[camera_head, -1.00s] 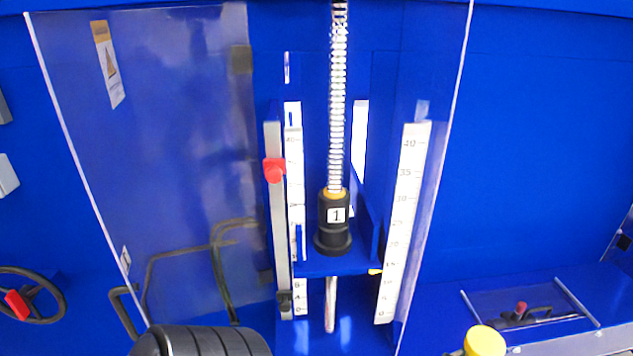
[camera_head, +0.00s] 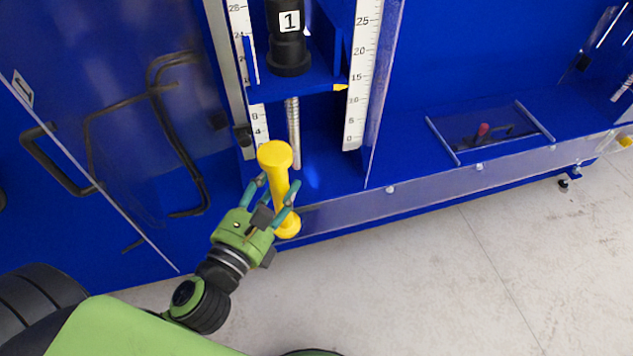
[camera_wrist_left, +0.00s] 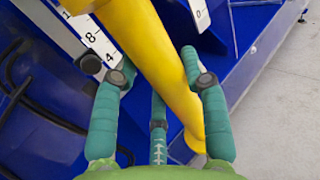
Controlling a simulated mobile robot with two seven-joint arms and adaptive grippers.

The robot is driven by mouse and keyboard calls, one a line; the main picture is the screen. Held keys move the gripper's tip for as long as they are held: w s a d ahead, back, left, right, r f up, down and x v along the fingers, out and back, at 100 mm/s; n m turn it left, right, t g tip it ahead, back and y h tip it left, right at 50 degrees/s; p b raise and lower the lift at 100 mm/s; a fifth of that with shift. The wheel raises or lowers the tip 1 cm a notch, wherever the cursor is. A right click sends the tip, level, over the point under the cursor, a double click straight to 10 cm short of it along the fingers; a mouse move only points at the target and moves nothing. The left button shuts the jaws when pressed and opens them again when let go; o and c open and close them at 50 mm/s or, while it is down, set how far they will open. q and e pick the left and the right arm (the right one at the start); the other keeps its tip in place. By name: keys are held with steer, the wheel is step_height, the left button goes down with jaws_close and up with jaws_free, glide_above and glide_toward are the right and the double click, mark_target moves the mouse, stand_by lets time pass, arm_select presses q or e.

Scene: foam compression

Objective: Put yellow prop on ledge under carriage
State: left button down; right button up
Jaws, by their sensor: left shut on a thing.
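The yellow prop (camera_head: 279,180) is a rod with wide round ends. My left gripper (camera_head: 272,194) is shut on its shaft and holds it nearly upright, slightly tilted, in front of the blue machine. The left wrist view also shows the prop (camera_wrist_left: 165,55) between my teal fingers (camera_wrist_left: 158,105). The carriage (camera_head: 300,82) is a blue shelf bearing a black cylinder labelled 1 (camera_head: 288,40). The ledge (camera_head: 325,175) is the blue floor below the carriage, behind and right of the prop's top. The prop hides part of it. My right gripper is not in view.
White rulers (camera_head: 362,75) flank the carriage, and a threaded rod (camera_head: 293,130) stands below it. A clear panel (camera_head: 130,150) is at left. A small framed tray (camera_head: 490,132) lies to the right. Pale floor (camera_head: 450,280) is open in front.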

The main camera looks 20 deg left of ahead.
arm_select(q)
steer(key=shift+f, duration=0.3)
steer(key=shift+w+d+r, duration=0.1)
steer(key=shift+w, duration=0.2)
steer(key=w+d+f+p, duration=0.1)
steer(key=w+p, duration=0.1)
steer(key=w, duration=0.6)
steer(key=w+d+f+p, duration=0.1)
steer(key=w+f+p, duration=0.1)
steer(key=w, duration=0.7)
steer(key=shift+f, duration=0.3)
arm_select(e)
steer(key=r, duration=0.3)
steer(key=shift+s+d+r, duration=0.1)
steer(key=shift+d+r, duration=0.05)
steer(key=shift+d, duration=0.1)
arm_select(q)
steer(key=shift+w+f, duration=0.1)
steer(key=c, duration=0.9)
jaws_free()
steer(key=shift+f, duration=0.2)
steer(key=shift+c, duration=0.2)
steer(key=shift+r, duration=0.15)
